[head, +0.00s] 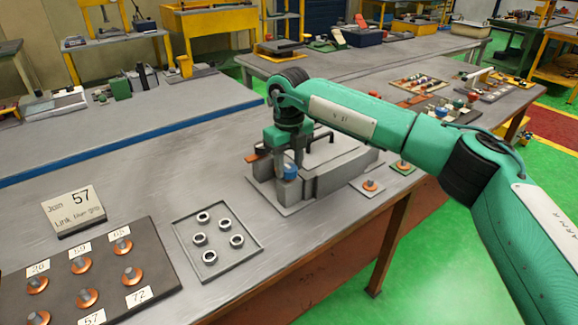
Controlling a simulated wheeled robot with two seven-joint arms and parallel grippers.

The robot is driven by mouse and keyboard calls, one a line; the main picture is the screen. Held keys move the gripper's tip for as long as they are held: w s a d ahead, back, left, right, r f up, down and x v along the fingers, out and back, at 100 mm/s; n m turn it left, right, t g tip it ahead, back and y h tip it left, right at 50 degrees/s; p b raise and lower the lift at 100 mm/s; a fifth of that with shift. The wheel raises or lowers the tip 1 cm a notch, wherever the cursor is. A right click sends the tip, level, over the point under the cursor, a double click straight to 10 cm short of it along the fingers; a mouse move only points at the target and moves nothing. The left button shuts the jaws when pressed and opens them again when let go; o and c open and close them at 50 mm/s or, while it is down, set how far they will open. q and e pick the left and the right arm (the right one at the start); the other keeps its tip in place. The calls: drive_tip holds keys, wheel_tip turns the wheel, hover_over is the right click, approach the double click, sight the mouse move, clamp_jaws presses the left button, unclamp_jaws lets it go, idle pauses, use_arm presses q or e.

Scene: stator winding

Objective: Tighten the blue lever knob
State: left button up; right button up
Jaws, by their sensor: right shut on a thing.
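The blue lever knob (290,172) shows at the front left of a grey metal fixture (335,172) on the workbench. My right gripper (287,158) comes down over the knob from above and is shut on it. Its fingertips are small and partly merge with the knob in the picture. The fixture sits on a flat grey base plate. An orange-brown piece (259,154) lies at the fixture's left side, partly behind the gripper. My left gripper is not in view.
A grey tray (247,258) with several metal nuts lies left of the fixture. A small plate (367,187) with a copper piece lies right of the fixture.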

drive_tip(key=m, duration=0.3)
drive_tip(key=m+b, duration=0.1)
drive_tip(key=shift+w+r+m, duration=0.15)
drive_tip(key=shift+r+m, duration=0.1)
drive_tip(key=shift+m, duration=0.05)
drive_tip(key=m+b, duration=0.1)
drive_tip(key=m, duration=0.3)
drive_tip(key=shift+m, duration=0.3)
drive_tip(key=m, duration=0.2)
drive_tip(key=shift+m+b, duration=0.3)
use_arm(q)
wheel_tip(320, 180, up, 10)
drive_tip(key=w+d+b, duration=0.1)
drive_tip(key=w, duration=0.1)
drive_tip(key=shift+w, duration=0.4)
use_arm(e)
drive_tip(key=m, duration=0.4)
drive_tip(key=shift+m, duration=0.4)
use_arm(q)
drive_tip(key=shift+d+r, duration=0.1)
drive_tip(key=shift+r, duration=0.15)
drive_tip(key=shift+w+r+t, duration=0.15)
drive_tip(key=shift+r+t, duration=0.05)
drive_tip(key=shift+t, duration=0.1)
